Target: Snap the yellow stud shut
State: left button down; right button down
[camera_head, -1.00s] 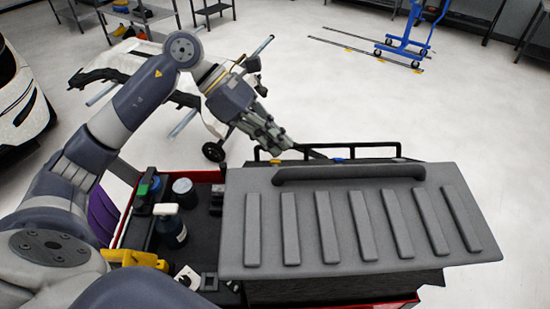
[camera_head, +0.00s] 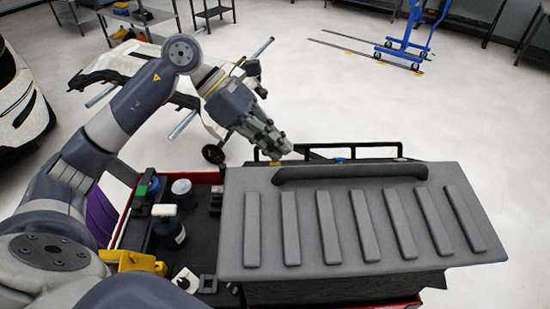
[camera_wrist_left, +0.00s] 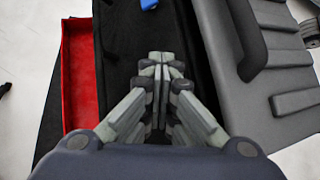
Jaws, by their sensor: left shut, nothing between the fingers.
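In the left wrist view the closed fingertips (camera_wrist_left: 161,58) are over a black surface beside the grey lid (camera_wrist_left: 288,70). A small blue piece (camera_head: 340,160) shows farther right along the back edge; a blue piece (camera_wrist_left: 149,4) is also at the top of the wrist view. My right gripper is not seen.
A red-edged cart (camera_head: 127,216) holds a spray bottle (camera_head: 168,226), a grey jar (camera_head: 182,190) and a yellow tool (camera_head: 134,260) left of the lid. A black rail (camera_head: 380,150) runs behind the lid. A wheeled stand with a white panel (camera_head: 130,58) is behind my arm.

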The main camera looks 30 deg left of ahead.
pick_arm(q)
jog(key=shift+w+a+r+p, duration=0.3)
jog(key=shift+w+r+p, duration=0.25)
jog(key=shift+r, duration=0.15)
jog(key=w+r+p, duration=0.1)
jog(key=w+a+r+p, duration=0.1)
jog(key=r+p, duration=0.1)
jog(key=shift+w+a+r, duration=0.3)
jog(key=shift+w+r, duration=0.1)
dwell(0.6)
